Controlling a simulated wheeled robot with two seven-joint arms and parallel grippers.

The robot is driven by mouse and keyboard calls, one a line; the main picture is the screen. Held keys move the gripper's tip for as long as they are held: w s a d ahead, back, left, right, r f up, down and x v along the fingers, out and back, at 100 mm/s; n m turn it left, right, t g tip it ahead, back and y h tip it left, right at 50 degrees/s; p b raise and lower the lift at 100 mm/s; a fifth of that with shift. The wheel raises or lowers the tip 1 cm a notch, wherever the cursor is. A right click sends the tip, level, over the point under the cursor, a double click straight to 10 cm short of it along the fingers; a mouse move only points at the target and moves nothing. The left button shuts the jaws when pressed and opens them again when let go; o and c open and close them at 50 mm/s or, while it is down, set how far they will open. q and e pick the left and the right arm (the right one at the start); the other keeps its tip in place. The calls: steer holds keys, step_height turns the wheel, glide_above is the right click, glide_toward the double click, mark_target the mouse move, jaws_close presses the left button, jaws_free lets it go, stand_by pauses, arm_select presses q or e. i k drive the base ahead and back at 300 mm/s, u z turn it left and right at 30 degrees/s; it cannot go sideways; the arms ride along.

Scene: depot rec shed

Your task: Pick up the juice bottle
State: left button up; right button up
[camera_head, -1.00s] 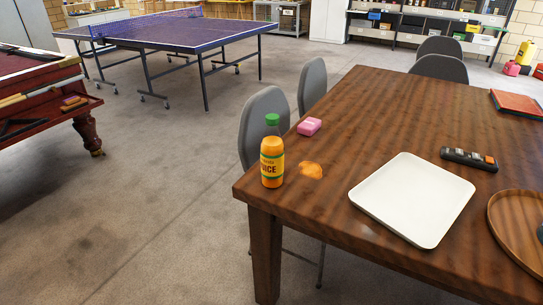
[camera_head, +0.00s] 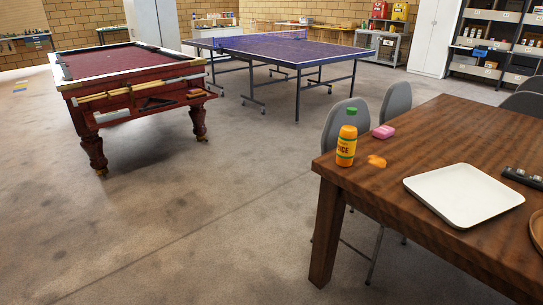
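Neither of my grippers shows in the head view, and nothing is touching the bottle.
A pool table (camera_head: 130,80) and a ping-pong table (camera_head: 285,50) stand behind. The floor at front left is clear.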

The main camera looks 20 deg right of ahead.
mark_target(348, 133)
steer(key=u, duration=1.4)
steer(key=i, duration=0.25)
steer(key=z, duration=0.75)
steer(key=i, duration=2.15)
steer(key=z, duration=1.95)
steer(key=i, duration=0.85)
steer(key=z, duration=0.75)
